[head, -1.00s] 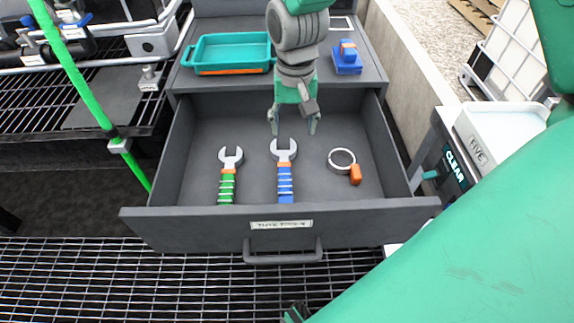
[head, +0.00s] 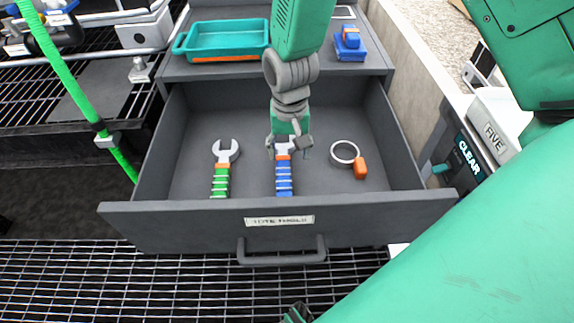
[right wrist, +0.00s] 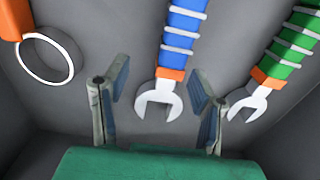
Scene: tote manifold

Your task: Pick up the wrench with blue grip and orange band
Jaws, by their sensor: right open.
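The wrench with blue grip and orange band (head: 284,180) lies flat in the open grey drawer, its grey open-ended jaw toward the back. My right gripper (head: 288,151) is open above that jaw and partly hides it in the head view. In the right wrist view, the blue wrench (right wrist: 184,38) runs down between the two spread fingers of my gripper (right wrist: 158,88), its jaw showing between them with nothing gripped. My left gripper is not in view.
A green-gripped wrench (head: 221,178) lies left of the blue one, and a metal ring with an orange tab (head: 360,167) lies right. The drawer's walls and front panel (head: 180,222) surround them. A teal tray (head: 228,36) and a blue block (head: 349,50) sit behind on the cabinet top.

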